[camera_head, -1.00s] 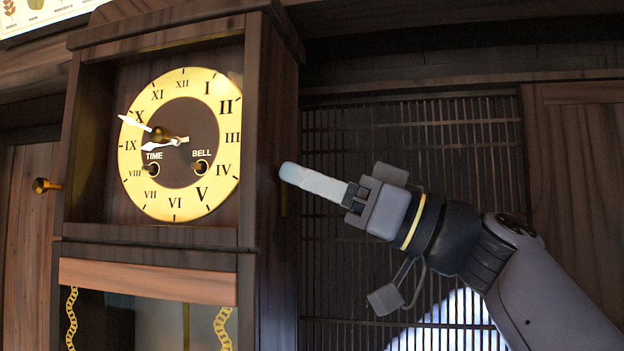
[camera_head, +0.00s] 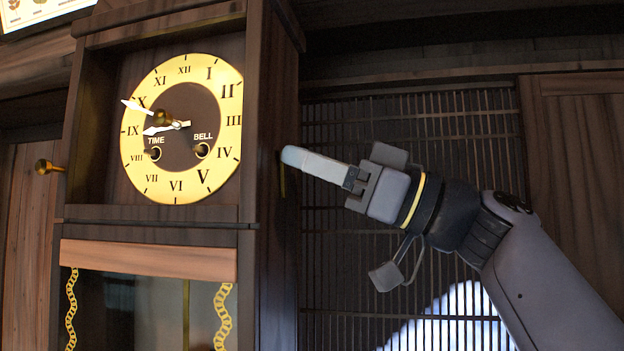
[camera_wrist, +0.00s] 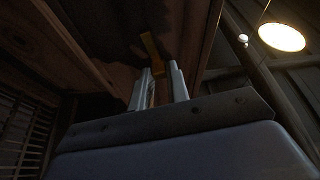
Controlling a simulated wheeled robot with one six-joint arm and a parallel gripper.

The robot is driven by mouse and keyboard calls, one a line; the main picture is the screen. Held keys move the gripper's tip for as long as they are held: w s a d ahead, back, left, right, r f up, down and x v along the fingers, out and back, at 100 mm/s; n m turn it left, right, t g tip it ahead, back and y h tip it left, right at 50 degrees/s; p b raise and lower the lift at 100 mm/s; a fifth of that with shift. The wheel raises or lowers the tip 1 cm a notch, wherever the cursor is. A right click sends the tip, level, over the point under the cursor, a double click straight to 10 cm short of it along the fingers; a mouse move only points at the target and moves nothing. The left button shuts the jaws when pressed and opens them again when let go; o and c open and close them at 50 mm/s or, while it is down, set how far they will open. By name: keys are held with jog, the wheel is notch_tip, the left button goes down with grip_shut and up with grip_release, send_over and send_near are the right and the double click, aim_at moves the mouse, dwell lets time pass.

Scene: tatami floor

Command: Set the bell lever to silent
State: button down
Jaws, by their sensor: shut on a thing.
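The bell lever is a brass-yellow piece on the clock's right side. In the wrist view the lever (camera_wrist: 151,48) runs down between my fingertips. In the head view only a thin brass strip shows on the side wall, just below the fingertips. My gripper (camera_head: 290,155) reaches in from the right, its pale fingers against the clock's side, and is shut on the lever. The fingers also show in the wrist view (camera_wrist: 160,80). The tall dark wooden clock (camera_head: 272,110) has a gold dial (camera_head: 228,135) with TIME and BELL holes. The lever's setting marks cannot be seen.
A slatted lattice panel (camera_head: 450,130) stands behind my arm. A brass knob (camera_head: 45,166) sticks out at the clock's left. Gold chains (camera_head: 222,315) hang in the lower case. A round lit lamp (camera_wrist: 282,37) shows in the wrist view.

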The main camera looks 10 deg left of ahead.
jog(key=n+g, duration=0.1)
jog(key=n+b, duration=0.1)
jog(key=n, duration=0.1)
jog(key=n+g+b, duration=0.1)
jog(key=shift+s+f+n+g+h, duration=0.3)
jog(key=shift+s+f, duration=0.05)
jog(key=shift+s, duration=0.05)
jog(key=shift+s+f+n+g+h+b, duration=0.15)
jog(key=shift+n+g+b, duration=0.1)
jog(key=shift+n, duration=0.4)
jog(key=shift+s+r+n+g+h+b, duration=0.1)
jog(key=shift+n+g+b, duration=0.15)
jog(key=shift+n, duration=0.35)
jog(key=shift+s+f+n+g+h+b, duration=0.1)
jog(key=shift+s+n+g+h+b, duration=0.15)
jog(key=shift+n, duration=0.4)
jog(key=shift+w, duration=0.1)
jog(key=c, duration=1.4)
grip_release()
jog(key=shift+o, duration=0.2)
jog(key=b+v, duration=0.2)
jog(key=v, duration=0.8)
jog(key=shift+d+f, duration=0.15)
jog(key=shift+d, duration=0.15)
jog(key=shift+a, duration=0.1)
